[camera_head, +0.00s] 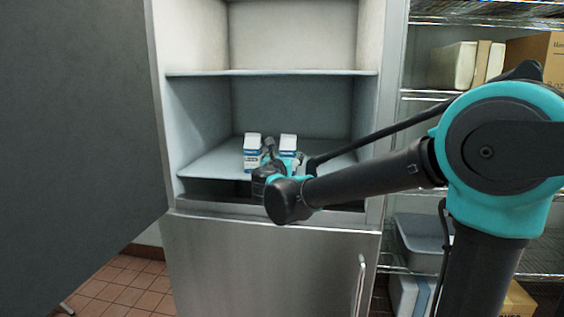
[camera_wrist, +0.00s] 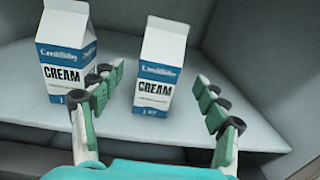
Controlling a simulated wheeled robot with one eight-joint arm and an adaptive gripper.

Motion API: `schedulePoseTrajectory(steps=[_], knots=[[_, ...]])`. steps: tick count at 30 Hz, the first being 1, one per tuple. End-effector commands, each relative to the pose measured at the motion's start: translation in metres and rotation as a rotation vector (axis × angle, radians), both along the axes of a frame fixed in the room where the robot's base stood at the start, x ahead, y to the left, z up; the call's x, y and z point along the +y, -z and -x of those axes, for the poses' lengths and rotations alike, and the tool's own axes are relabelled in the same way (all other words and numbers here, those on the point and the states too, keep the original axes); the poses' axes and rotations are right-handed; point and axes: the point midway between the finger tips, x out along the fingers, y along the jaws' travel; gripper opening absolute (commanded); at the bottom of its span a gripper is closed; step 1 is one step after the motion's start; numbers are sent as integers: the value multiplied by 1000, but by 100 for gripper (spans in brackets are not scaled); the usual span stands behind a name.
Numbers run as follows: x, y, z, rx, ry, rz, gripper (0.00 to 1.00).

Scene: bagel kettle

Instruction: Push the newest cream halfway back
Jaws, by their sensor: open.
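Two white and blue cream cartons stand upright side by side on a shelf inside an open fridge. The left carton (camera_head: 252,150) also shows in the wrist view (camera_wrist: 67,55). The right carton (camera_head: 288,143) also shows in the wrist view (camera_wrist: 158,70), with a gap between the two. My gripper (camera_wrist: 158,105) is open, its fingers spread to either side of the right carton's front. The left finger overlaps the left carton's right edge in the picture; I cannot tell if they touch. No dates are readable on the cartons.
The cartons' shelf (camera_head: 213,162) has free room behind and beside them. An empty upper shelf (camera_head: 270,73) is above. The fridge door (camera_head: 75,130) stands open at the left. A wire rack with boxes (camera_head: 455,65) is at the right.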

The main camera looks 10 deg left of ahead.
Motion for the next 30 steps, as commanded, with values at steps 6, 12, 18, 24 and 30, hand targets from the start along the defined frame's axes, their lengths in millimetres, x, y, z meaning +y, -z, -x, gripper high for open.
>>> schedulePoseTrajectory(steps=[6, 12, 18, 24, 30], knots=[[-4, 0, -39, 0, 3, 0, 74], [-5, 0, -62, 0, 2, -1, 74], [-5, 0, -71, 0, 0, -1, 74], [-5, 0, -71, 0, -1, -1, 74], [-5, 0, -71, 0, 0, -1, 56]])
